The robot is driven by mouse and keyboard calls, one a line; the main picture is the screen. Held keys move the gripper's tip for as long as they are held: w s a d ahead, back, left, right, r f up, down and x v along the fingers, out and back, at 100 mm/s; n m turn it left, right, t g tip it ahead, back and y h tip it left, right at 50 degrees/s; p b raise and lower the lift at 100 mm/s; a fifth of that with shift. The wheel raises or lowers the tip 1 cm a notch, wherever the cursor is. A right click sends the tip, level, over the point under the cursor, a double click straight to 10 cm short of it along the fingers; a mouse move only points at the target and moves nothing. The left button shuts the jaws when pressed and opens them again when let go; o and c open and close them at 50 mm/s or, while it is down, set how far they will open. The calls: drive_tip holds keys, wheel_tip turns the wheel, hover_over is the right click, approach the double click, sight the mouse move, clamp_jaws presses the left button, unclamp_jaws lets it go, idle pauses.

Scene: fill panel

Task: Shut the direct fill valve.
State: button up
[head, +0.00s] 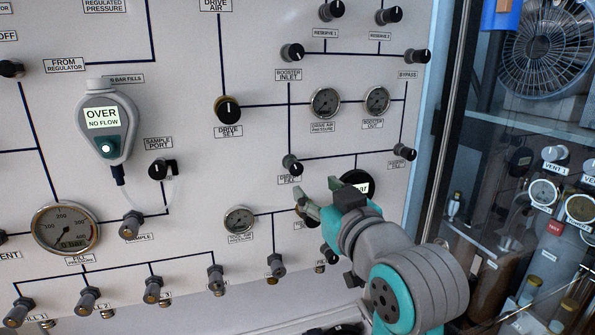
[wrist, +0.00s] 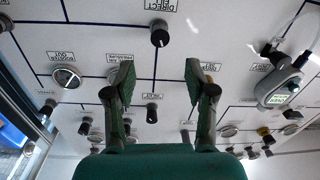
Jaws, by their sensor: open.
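The direct fill valve is a small black knob (head: 291,163) on the white panel, with its "DIRECT FILL" label just below it in the head view. In the wrist view the knob (wrist: 159,34) shows near the top middle, its label upside down above it. My gripper (head: 322,197) is open and empty, just to the lower right of the knob in the head view. In the wrist view the fingers (wrist: 160,75) stand apart below the knob, with nothing between their tips. The gripper looks apart from the knob. The gap to the panel is hard to judge.
A booster inlet knob (head: 291,53) sits above on the same line. Gauges (head: 325,102) and the bypass-side knob (head: 404,152) lie to the right, and a tool air gauge (head: 239,219) below left. A round black display (head: 357,185) is partly behind my gripper. A glass-fronted cabinet stands at right.

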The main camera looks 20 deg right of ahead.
sight(297, 170)
drive_tip(key=w, duration=1)
drive_tip(key=shift+w+a, duration=0.15)
drive_tip(key=shift+a, duration=0.1)
clamp_jaws()
